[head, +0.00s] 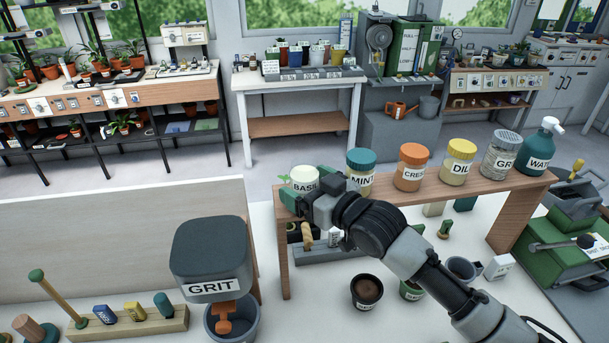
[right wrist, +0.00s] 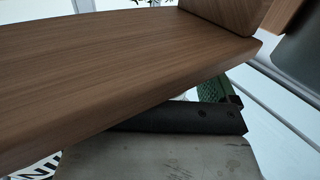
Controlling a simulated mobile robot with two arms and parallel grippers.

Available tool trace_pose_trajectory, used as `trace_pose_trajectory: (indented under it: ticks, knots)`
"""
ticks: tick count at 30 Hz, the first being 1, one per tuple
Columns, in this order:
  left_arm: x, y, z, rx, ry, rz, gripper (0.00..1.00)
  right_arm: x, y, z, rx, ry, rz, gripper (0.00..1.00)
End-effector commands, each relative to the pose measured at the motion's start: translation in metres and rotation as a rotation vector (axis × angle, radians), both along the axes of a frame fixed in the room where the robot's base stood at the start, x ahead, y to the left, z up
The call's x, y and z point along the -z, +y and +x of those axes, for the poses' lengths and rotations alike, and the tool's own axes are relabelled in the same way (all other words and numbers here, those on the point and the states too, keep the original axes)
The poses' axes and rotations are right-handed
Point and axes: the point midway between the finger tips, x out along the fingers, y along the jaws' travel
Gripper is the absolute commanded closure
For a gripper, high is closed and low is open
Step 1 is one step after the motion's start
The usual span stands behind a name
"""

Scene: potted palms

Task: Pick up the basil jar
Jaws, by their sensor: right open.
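The basil jar (head: 303,180), with a pale lid and a label of which "BAS" shows, stands upright at the left end of the raised wooden shelf (head: 517,190). My right gripper (head: 303,198) is open in front of the jar and hides its lower part. I cannot tell whether the fingers touch the jar or stand around it. In the right wrist view, a wooden board (right wrist: 120,75) fills much of the picture, with a black and green finger part (right wrist: 215,117) near it. The basil jar cannot be made out there. My left gripper is not in view.
The mint jar (head: 361,172) stands close right of the basil jar. Further along are the orange-lidded jar (head: 411,168), the dill jar (head: 458,162), a grey jar (head: 501,153) and a teal water bottle (head: 539,147).

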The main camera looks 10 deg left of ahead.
Motion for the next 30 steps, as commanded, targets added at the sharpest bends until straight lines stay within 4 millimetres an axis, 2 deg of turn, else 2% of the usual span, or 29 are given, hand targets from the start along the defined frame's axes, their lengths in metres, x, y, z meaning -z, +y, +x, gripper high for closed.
trace_pose_trajectory:
  ticks: [3,11,21,30]
  knots:
    - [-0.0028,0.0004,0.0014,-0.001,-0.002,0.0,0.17,0.0004,0.0065,0.0044,0.001,0.001,-0.001,0.09]
    - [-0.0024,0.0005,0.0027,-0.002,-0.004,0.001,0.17,0.0013,0.0071,0.0049,0.001,0.0,-0.001,0.11]
    - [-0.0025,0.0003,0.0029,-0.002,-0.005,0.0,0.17,0.0013,0.0069,0.0048,0.001,0.001,-0.001,0.63]
    - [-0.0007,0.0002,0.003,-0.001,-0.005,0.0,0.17,-0.0041,0.0072,0.005,0.0,-0.002,0.001,0.64]
